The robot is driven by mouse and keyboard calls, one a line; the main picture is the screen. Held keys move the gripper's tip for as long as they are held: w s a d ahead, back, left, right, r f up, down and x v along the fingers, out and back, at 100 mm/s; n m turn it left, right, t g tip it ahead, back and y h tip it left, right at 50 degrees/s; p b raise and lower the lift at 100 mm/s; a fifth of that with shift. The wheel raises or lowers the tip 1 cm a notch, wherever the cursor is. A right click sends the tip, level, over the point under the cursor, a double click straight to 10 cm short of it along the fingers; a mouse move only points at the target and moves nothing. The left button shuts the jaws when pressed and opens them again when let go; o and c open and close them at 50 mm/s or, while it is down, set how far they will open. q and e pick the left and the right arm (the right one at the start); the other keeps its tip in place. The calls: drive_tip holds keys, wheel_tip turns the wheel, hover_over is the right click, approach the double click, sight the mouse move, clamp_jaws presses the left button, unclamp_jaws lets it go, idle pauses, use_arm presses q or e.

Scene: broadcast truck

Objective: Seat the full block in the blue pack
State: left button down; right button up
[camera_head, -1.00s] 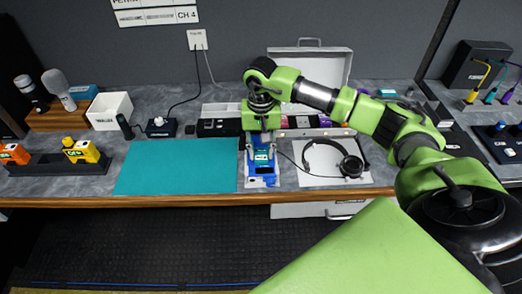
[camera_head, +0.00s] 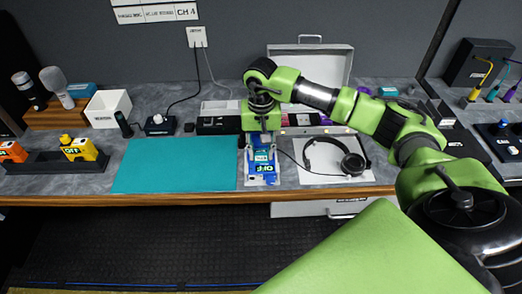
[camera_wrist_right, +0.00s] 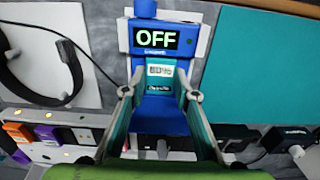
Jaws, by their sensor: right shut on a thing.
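The blue pack (camera_head: 263,179) lies on a light pad at the counter's front edge, right of the teal mat. In the right wrist view the blue pack (camera_wrist_right: 188,40) shows a lit display reading OFF. My right gripper (camera_head: 262,148) points down over the pack. In the wrist view its two fingers (camera_wrist_right: 159,92) are shut on a block (camera_wrist_right: 160,72) with a teal face and a small white label. The block lies against the pack's blue body, below the display. I cannot tell whether it is fully down. My left gripper is not in view.
The teal mat (camera_head: 180,165) is clear. Headphones (camera_head: 335,157) lie on a white sheet to the right. A dark holder (camera_head: 60,162) with yellow and orange packs stands at the left. A row of small boxes (camera_head: 218,125) and an open case (camera_head: 325,62) are behind.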

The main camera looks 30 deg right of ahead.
sight(261, 155)
drive_tip(key=o, duration=1)
wheel_tip(261, 155, up, 12)
drive_tip(key=shift+f, duration=0.1)
